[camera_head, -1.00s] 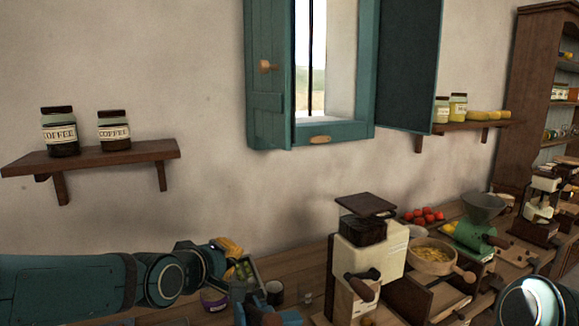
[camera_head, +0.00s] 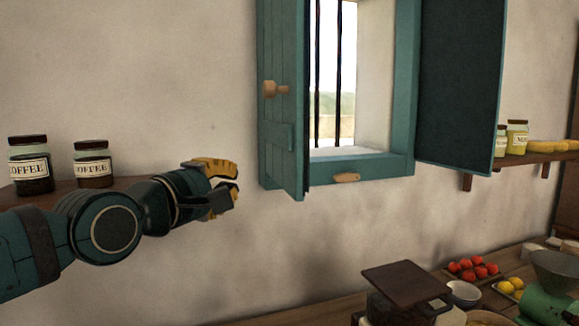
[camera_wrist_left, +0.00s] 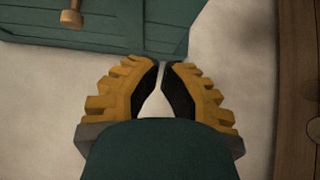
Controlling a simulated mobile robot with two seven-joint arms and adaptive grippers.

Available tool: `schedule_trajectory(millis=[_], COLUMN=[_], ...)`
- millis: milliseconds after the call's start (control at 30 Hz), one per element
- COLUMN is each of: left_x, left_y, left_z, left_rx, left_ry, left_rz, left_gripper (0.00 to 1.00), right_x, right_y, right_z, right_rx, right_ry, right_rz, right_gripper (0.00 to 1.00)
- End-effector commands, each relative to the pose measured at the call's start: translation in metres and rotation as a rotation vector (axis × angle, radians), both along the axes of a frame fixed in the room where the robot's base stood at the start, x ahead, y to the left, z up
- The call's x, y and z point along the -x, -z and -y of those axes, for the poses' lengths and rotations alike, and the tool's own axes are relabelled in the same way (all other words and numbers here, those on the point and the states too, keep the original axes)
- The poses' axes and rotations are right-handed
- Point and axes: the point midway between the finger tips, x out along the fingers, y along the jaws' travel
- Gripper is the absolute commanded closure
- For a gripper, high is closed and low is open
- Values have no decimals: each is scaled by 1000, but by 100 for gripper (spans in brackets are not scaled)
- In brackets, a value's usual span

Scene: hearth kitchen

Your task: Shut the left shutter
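The left shutter (camera_head: 281,145) is a teal plank panel standing open, swung out from the window's left side. Its wooden knob (camera_head: 275,90) is on the face turned toward the left. My left gripper (camera_head: 232,186), with yellow ribbed fingers, is left of the shutter's lower part, below knob height and apart from it. In the left wrist view the fingertips (camera_wrist_left: 161,64) meet with nothing between them. The shutter (camera_wrist_left: 100,28) and its knob (camera_wrist_left: 72,18) show at the top there. My right gripper is not in view.
The right shutter (camera_head: 460,85) also stands open. A window frame (camera_head: 385,168) with bars is between them. Coffee jars (camera_head: 93,165) stand on a wall shelf behind my left arm. A counter (camera_head: 335,306) below holds a grinder (camera_head: 405,285), tomatoes and bowls.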

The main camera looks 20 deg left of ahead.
Motion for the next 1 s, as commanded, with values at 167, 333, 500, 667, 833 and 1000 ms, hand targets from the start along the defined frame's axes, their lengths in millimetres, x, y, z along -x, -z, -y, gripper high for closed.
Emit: schedule_trajectory(millis=[167, 333, 500, 667, 833, 1000], left_x=[-18, -47, -78, -100, -105, -111], left_y=[1, 2, 2, 0, 0, -1], left_z=[4, 11, 18, 24, 34, 45], left_rx=[-3, -3, -3, -1, -2, -1], left_ry=[0, 0, 0, -1, -1, 2], left_rz=[-3, -4, -4, -2, -4, -4], left_gripper=[100, 100, 100, 100, 100, 100], right_x=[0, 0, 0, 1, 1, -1], right_y=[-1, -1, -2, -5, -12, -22], right_z=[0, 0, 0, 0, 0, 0], right_rx=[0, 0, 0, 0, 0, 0], right_ry=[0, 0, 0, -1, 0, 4], right_rz=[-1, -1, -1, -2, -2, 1], right_gripper=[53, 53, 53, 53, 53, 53])
